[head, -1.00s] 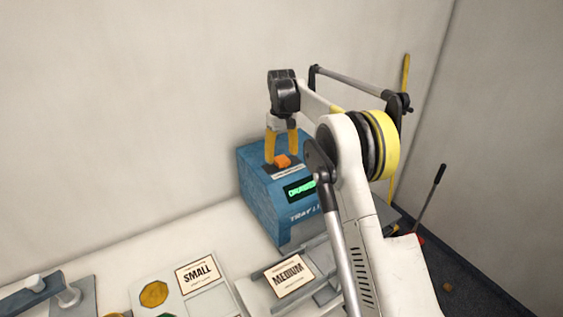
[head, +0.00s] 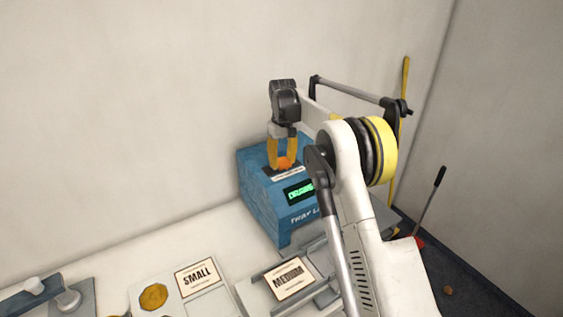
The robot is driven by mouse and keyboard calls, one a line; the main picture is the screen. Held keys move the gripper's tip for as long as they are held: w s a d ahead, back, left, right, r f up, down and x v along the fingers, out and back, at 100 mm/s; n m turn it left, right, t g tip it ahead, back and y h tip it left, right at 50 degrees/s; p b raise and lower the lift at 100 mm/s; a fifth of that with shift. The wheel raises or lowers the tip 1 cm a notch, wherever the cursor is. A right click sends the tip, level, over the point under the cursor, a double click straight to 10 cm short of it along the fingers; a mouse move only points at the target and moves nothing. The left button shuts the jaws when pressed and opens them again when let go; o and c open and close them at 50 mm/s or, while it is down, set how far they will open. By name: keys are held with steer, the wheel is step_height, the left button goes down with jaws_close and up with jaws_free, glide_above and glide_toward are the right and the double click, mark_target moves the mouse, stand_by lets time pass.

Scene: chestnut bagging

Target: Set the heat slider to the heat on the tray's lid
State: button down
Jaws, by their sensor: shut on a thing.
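The blue machine (head: 262,208) stands at the back of the white counter and has a lit green display (head: 299,192) on its front. The orange heat slider knob (head: 284,163) is on its top, in a dark slot. My gripper (head: 283,160) points down from above, its yellow fingers shut on the orange knob. A tray with a lid and its heat mark cannot be made out for sure. My arm covers the right part of the machine, and the display text is too small to read surely.
Cards reading SMALL (head: 198,277) and MEDIUM (head: 289,278) lie at the front of the counter (head: 150,250). A wall rises close behind the machine.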

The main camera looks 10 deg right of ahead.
steer(key=c, duration=2.2)
jaws_free()
steer(key=d, duration=0.2)
steer(key=w+d+p, duration=0.1)
steer(key=d, duration=0.1)
steer(key=shift+w, duration=0.15)
steer(key=shift+a, duration=0.1)
jaws_close()
steer(key=o, duration=1.4)
jaws_free()
steer(key=shift+d, duration=0.2)
steer(key=shift+a, duration=0.15)
step_height(320, 180, up, 12)
